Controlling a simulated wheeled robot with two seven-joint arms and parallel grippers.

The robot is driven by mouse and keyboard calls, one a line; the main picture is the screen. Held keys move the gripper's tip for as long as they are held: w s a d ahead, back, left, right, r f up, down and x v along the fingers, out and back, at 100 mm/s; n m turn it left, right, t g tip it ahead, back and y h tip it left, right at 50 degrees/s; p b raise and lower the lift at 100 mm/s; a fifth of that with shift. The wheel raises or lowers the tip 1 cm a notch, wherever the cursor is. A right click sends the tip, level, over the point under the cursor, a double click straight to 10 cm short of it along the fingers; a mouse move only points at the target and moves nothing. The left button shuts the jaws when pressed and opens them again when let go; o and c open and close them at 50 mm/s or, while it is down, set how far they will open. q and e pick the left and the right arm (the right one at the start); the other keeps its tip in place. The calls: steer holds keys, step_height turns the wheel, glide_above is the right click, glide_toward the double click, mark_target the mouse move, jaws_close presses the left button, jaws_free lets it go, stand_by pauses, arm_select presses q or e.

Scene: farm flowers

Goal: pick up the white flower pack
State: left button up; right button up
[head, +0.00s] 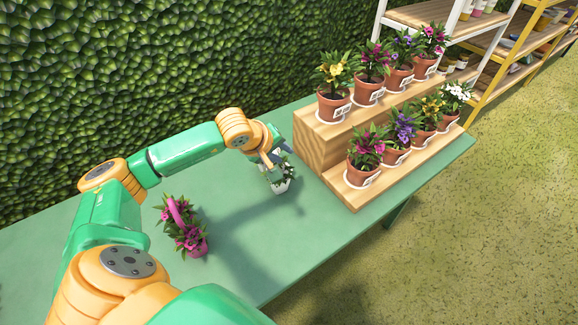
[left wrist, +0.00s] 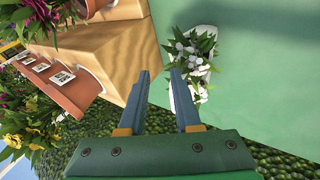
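The white flower pack (head: 283,187), a white container with green leaves and small white blooms, is on the green table left of the wooden stand. My left gripper (head: 277,161) is above and close to it, partly hiding it in the head view. In the left wrist view the white flowers (left wrist: 193,56) lie just beyond and to the right of the fingertips, with the right finger beside the white container. My left gripper (left wrist: 161,74) is open there, with nothing between its fingers. My right gripper is not in view.
A pink basket of magenta flowers (head: 186,238) stands on the table (head: 236,268) nearer me. The stepped wooden stand (head: 318,151) to the right holds several potted flowers, including a white-flowered pot (head: 450,111). A leafy hedge (head: 150,70) rises behind. The table's front is clear.

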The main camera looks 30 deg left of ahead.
arm_select(q)
steer(key=shift+w+a+f+p, duration=0.3)
steer(key=shift+a+f+p, duration=0.15)
steer(key=shift+p, duration=0.25)
steer(key=x, duration=0.5)
steer(key=shift+a+p, duration=0.1)
steer(key=shift+p, duration=0.2)
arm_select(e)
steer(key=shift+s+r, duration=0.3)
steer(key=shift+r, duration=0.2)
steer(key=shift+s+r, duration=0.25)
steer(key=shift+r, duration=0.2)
arm_select(q)
jaws_close()
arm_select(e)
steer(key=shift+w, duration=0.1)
arm_select(q)
jaws_free()
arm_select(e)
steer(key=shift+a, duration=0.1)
